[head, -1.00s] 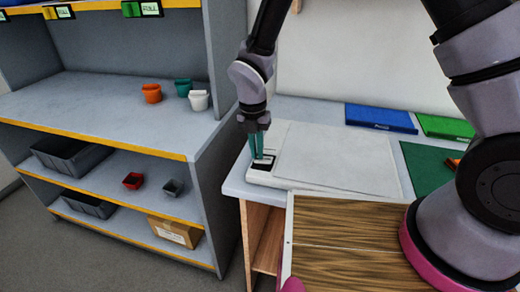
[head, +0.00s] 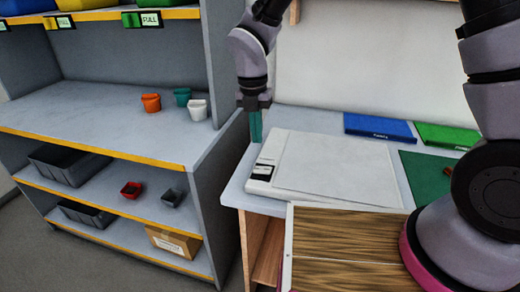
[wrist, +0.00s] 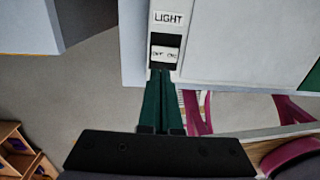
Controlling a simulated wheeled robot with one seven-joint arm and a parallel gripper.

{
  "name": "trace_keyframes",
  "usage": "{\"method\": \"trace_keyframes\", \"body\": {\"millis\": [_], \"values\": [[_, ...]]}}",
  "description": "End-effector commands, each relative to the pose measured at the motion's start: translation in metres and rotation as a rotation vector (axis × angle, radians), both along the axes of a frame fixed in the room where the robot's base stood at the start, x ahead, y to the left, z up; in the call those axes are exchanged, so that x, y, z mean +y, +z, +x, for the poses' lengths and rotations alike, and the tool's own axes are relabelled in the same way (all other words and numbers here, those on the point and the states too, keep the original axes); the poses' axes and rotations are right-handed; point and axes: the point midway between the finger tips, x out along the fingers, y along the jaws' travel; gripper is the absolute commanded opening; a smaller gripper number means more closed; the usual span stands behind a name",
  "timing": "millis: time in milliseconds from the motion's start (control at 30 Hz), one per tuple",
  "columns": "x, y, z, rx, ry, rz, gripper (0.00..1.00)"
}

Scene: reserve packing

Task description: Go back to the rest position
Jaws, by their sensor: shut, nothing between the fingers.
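My gripper (head: 256,126) is shut and empty, its green fingers pointing down at the left end of the worktable, just beyond the white light panel's (head: 340,165) left edge in the head view. In the wrist view the two fingers (wrist: 163,88) lie side by side, their tips near a black switch plate (wrist: 165,52) under a "LIGHT" label. The switch plate also shows in the head view (head: 263,170), uncovered by the fingers. I cannot tell how high the tips are above the table.
A grey shelf unit (head: 90,145) stands at left, holding small orange, green and white pots. A blue box (head: 378,127) and a green box (head: 447,136) lie at the table's back. A green mat (head: 428,175) lies at right. A wooden board (head: 345,250) is in front.

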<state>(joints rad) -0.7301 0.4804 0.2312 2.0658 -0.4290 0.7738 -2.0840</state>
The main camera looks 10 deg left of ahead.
Motion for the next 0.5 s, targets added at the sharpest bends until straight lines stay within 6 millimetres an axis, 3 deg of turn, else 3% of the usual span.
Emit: {"method": "trace_keyframes", "body": {"millis": [167,267,367,500], "values": [[0.001,0.018,0.002,-0.007,-0.013,0.007,0.0],[-0.009,0.034,0.01,-0.024,-0.109,0.021,0.0],[-0.034,0.063,0.026,-0.058,-0.324,0.052,0.0],[-0.086,0.115,0.045,-0.111,-0.76,0.127,0.0]]}}
